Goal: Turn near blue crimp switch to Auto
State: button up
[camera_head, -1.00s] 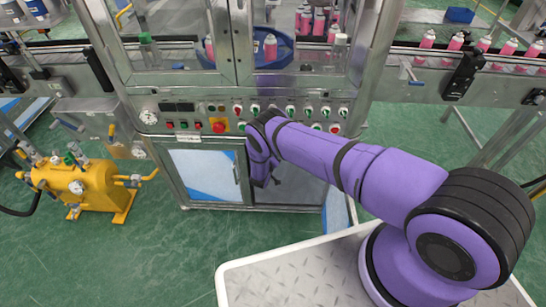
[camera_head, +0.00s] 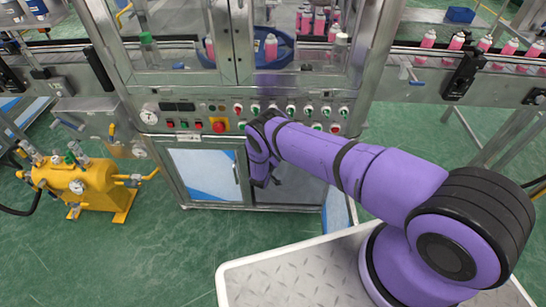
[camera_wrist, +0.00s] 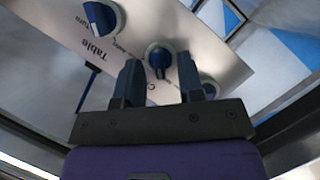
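In the wrist view, a round blue knob (camera_wrist: 158,58) with a pale pointer mark sits on a light panel (camera_wrist: 205,45). A label beginning with "C" beside it is mostly hidden by a finger. My gripper (camera_wrist: 158,66) is open, one dark finger on each side of this knob; I cannot tell whether either touches it. A second blue knob (camera_wrist: 100,17) labelled "Table" is at upper left, and a third blue knob (camera_wrist: 209,89) is partly hidden behind the right finger. In the head view, my gripper (camera_head: 271,182) hangs before the cabinet, and the blue knobs are hidden.
The machine's front panel (camera_head: 180,107) carries gauges, buttons and a red emergency stop (camera_head: 219,126). A cabinet door (camera_head: 205,175) is below it. A yellow tank (camera_head: 80,183) stands on the floor at left. Pink cans (camera_head: 458,41) line the conveyor at right. The green floor at front left is clear.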

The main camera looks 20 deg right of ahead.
jog(key=v, duration=1)
jog(key=shift+s+a, duration=0.15)
jog(key=shift+s, duration=0.1)
